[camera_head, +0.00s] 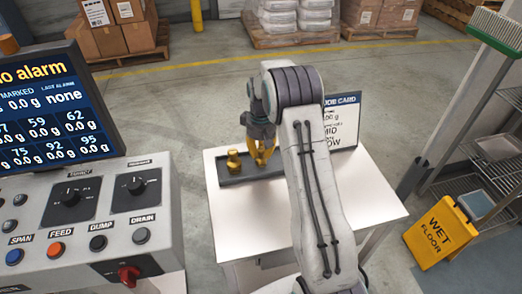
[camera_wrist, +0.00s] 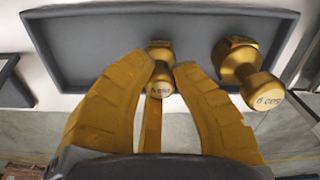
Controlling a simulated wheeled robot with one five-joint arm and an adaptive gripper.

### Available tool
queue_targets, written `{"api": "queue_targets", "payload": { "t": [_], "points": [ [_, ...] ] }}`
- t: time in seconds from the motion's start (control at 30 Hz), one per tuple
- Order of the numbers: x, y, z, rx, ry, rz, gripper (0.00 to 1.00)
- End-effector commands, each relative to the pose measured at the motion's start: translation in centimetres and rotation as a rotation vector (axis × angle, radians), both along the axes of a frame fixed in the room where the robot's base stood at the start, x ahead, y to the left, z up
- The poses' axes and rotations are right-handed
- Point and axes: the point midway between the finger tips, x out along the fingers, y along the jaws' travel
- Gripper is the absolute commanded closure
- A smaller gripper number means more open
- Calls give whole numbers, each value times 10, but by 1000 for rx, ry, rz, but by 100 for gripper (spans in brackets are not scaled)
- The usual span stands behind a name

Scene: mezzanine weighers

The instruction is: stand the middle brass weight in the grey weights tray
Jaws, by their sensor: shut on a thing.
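The grey weights tray (camera_head: 232,181) lies on a white table; it also shows in the wrist view (camera_wrist: 90,60). My gripper (camera_head: 262,158) is over the tray's right part, fingers pointing down. In the wrist view, my gripper (camera_wrist: 163,70) is shut on a smaller brass weight (camera_wrist: 159,88), with a fingertip on either side of its neck. That weight is over or in the tray; whether its base touches the floor is unclear.
A job card (camera_head: 343,120) stands at the table's back right, partly behind my arm. The control console (camera_head: 85,215) is at the left. A yellow wet floor sign (camera_head: 440,235) and wire shelving (camera_head: 480,165) are at the right. The table's front (camera_head: 250,225) is clear.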

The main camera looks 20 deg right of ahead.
Motion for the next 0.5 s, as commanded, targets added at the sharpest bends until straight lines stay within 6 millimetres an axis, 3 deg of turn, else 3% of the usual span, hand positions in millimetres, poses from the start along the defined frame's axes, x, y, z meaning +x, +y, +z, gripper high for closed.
{"api": "queue_targets", "payload": {
  "t": [0.13, 0.17, 0.3, 0.37, 0.5],
  "points": [
    [0, 0, -3, 0, -1, 0, 100],
    [0, 0, -3, 0, 0, 0, 75],
    [0, 0, -2, 0, 0, 0, 62],
    [0, 0, -2, 0, 0, 0, 58],
    [0, 0, -2, 0, 0, 0, 58]
  ]
}}
